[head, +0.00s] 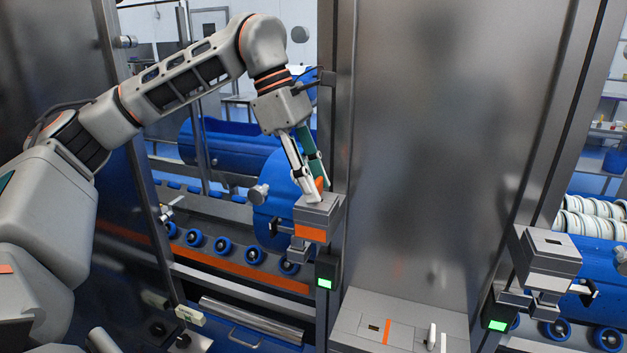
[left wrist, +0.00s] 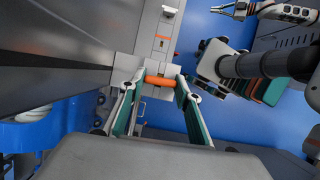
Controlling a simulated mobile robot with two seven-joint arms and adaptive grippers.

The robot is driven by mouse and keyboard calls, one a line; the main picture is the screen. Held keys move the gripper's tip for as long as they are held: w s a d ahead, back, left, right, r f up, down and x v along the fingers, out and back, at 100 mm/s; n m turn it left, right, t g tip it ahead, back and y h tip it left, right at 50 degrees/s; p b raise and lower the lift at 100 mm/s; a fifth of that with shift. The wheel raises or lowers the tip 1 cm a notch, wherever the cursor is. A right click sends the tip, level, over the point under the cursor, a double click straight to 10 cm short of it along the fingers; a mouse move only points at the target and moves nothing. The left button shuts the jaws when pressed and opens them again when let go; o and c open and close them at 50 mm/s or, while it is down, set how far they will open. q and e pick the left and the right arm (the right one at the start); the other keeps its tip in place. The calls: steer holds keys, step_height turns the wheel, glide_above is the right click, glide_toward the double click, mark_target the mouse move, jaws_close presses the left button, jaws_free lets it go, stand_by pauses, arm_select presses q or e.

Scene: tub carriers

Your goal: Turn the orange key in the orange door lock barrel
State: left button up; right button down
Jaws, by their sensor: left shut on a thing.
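The orange key (head: 320,183) shows between the fingertips of my left gripper (head: 314,190), just at the top of a grey lock box. In the left wrist view the key (left wrist: 160,81) lies crosswise, with a fingertip at each end. My left gripper (left wrist: 157,86) is shut on it. The lock box (head: 318,210) has an orange front label (head: 311,233) and sits on the left post of the steel door. The barrel opening is hidden by the key and fingers, so I cannot tell how deep the key sits.
A second grey lock box (head: 550,248) stands at the right door post. A grey panel with an orange stripe (head: 387,331) is low between them. Green lamps (head: 325,283) glow below the boxes. Blue tubs (head: 232,150) lie behind the left opening.

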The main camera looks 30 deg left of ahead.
stand_by(0.3)
arm_select(q)
steer(key=shift+w+m+g, duration=0.1)
steer(key=shift+m+g, duration=0.6)
steer(key=shift+m, duration=1.1)
steer(key=shift+n+t+b, duration=0.3)
steer(key=shift+n+t, duration=0.1)
steer(key=shift+n, duration=0.6)
steer(key=o, duration=1.3)
steer(key=shift+c, duration=0.2)
steer(key=v, duration=1.2)
steer(key=shift+a, duration=0.15)
steer(key=shift+f, duration=0.1)
